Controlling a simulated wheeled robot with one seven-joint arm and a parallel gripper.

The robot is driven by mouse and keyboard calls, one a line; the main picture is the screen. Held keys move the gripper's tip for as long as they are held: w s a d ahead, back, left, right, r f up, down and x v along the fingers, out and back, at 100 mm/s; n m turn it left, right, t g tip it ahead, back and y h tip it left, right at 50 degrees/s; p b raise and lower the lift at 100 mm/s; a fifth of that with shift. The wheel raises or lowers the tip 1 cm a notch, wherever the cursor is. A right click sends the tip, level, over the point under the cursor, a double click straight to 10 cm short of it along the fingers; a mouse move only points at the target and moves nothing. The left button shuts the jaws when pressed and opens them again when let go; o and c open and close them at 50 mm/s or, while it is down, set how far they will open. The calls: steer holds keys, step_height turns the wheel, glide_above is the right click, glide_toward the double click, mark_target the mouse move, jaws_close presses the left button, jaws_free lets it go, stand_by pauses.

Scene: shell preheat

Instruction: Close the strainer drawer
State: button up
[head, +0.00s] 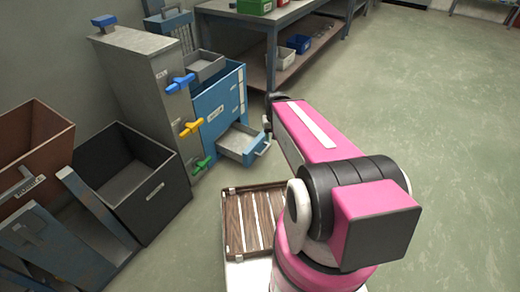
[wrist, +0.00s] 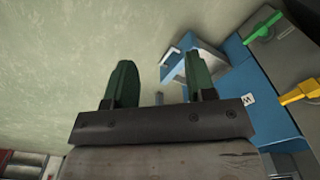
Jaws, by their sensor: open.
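A blue cabinet (head: 222,103) stands beside the grey cabinet. Its low drawer (head: 240,144), with a grey inside and a blue front with a handle, is pulled out; I cannot read a label that names it the strainer drawer. The drawer also shows in the wrist view (wrist: 204,62), partly behind a finger. My gripper (wrist: 161,72) is open and empty, its two green fingers apart, with the drawer's handle end beyond and between them and the right finger. In the head view my arm hides most of the gripper, which is close to the drawer front.
A grey cabinet (head: 142,75) with blue, yellow and green valve handles stands left of the blue cabinet. A black bin (head: 160,190) and a brown bin (head: 40,150) are at the left. A workbench (head: 262,22) is behind. The floor at right is clear.

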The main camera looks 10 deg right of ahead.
steer(key=shift+m+y, duration=0.3)
steer(key=shift+y, duration=0.3)
steer(key=w+f, duration=0.3)
steer(key=shift+w+a+f, duration=0.25)
steer(key=shift+w+f, duration=0.1)
steer(key=shift+f, duration=0.05)
jaws_close()
steer(key=m+t+y, duration=0.6)
steer(key=m, duration=0.2)
glide_toward(253, 150)
steer(key=shift+x, duration=3.35)
steer(key=shift+w+d, duration=0.1)
steer(key=shift+w, duration=0.05)
steer(key=w+a, duration=1.5)
steer(key=a, duration=0.3)
steer(key=shift+w, duration=0.3)
steer(key=shift+a, duration=0.1)
